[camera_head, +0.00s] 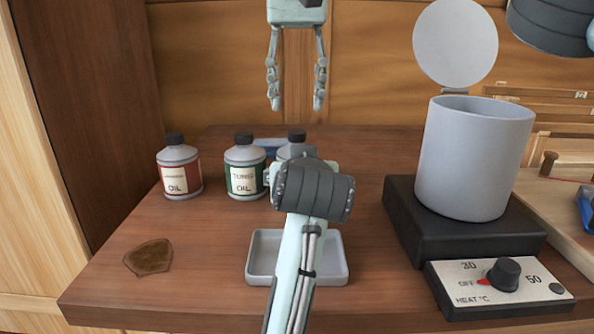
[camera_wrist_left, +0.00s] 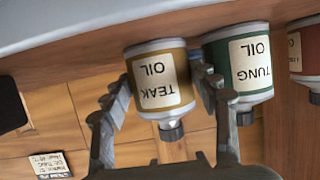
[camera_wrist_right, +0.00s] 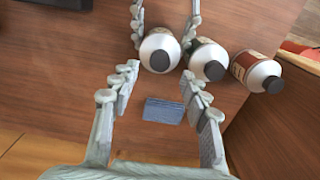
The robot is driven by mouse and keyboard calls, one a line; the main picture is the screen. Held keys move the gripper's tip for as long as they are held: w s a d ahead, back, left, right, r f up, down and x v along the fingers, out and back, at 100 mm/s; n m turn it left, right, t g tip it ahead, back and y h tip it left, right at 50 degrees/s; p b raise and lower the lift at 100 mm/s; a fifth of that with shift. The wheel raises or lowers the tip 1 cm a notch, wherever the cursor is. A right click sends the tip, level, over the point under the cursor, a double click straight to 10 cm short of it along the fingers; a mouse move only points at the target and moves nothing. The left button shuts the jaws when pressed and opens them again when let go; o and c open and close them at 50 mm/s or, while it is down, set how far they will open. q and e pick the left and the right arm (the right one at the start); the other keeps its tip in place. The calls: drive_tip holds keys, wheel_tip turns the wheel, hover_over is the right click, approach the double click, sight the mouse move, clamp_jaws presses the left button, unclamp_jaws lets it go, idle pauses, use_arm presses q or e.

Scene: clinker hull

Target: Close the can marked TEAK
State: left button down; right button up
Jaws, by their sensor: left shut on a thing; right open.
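The TEAK OIL can (camera_wrist_left: 160,85), with a brown label, stands between the fingers of my left gripper (camera_wrist_left: 158,92), which is shut on it. In the head view, only a grey part of this can (camera_head: 291,152) and its dark cap (camera_head: 297,136) show; my left wrist hides the rest. The black cap sits on the can's neck; I cannot tell how tight it is. My right gripper (camera_head: 296,104) is open and empty, pointing down above and behind the can. In the right wrist view the can's cap (camera_wrist_right: 159,58) lies beyond my right fingertips.
The TUNG OIL can (camera_head: 244,170) stands close beside TEAK, and a red-labelled can (camera_head: 179,172) farther left. A blue item (camera_wrist_right: 164,111) lies behind. A grey tray (camera_head: 341,270) is in front. A lidded pot (camera_head: 470,160) stands on a heater (camera_head: 408,222) at right. The front left table is mostly clear.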

sight(297, 131)
drive_tip(key=shift+f, duration=2.55)
drive_tip(key=shift+c, duration=0.5)
